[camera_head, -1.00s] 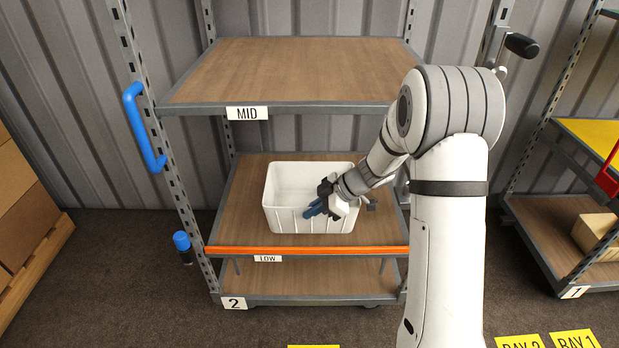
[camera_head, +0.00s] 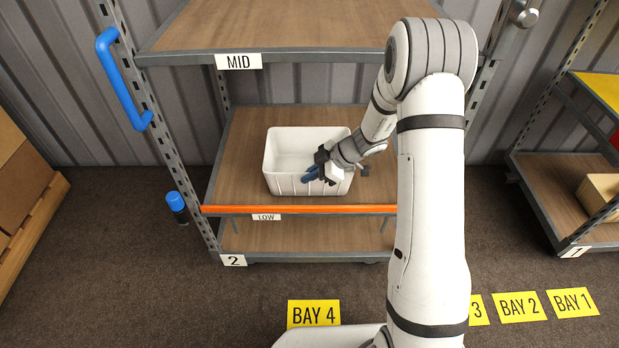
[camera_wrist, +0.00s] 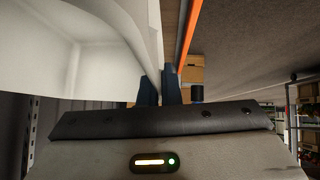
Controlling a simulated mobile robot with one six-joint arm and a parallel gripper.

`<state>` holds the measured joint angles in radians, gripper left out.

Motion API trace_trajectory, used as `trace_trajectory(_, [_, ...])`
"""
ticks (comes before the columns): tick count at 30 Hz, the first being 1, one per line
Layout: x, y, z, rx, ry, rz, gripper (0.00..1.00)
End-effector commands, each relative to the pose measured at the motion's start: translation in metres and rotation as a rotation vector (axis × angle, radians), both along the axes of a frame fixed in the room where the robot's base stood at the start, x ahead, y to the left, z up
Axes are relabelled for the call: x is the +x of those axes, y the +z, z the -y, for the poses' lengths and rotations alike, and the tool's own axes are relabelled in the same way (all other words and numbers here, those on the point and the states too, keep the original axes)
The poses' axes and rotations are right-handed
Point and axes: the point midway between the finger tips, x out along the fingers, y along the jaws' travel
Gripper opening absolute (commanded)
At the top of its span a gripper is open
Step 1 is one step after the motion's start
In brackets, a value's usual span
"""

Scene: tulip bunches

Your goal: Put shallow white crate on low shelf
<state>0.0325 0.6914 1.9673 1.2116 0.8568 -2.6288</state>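The shallow white crate (camera_head: 283,184) is on the wooden low shelf (camera_head: 236,170) of the rack marked 2, behind its orange front edge (camera_head: 300,209). It looks upright and shows no contents. My gripper (camera_head: 312,175) is at the crate's front wall, right of its middle. In the wrist view, the blue fingers of my gripper (camera_wrist: 159,88) are close together on either side of the rim of the crate (camera_wrist: 120,30), pinching its wall. The crate's underside is hidden, so I cannot tell whether its full weight is on the shelf.
The mid shelf (camera_head: 290,25) is above the crate and is bare where seen. Rack posts stand on both sides, with a blue handle (camera_head: 122,80) at left. Bare shelf shows left of the crate. Another rack with a box (camera_head: 598,192) stands at right.

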Motion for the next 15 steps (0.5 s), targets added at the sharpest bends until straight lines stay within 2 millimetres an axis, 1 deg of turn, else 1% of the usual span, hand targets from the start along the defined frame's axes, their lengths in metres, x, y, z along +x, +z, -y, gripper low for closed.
trace_trajectory(1, [0.0002, -0.0079, 0.0003, 0.0, -0.001, -0.001, 0.0])
trace_trajectory(3, [0.0005, -0.0108, 0.0007, -0.001, -0.001, 0.002, 0.0])
trace_trajectory(9, [0.0008, -0.0099, 0.0011, -0.001, -0.002, 0.003, 0.0])
trace_trajectory(15, [0.0009, -0.0136, 0.0014, 0.0, -0.002, 0.002, 0.0])
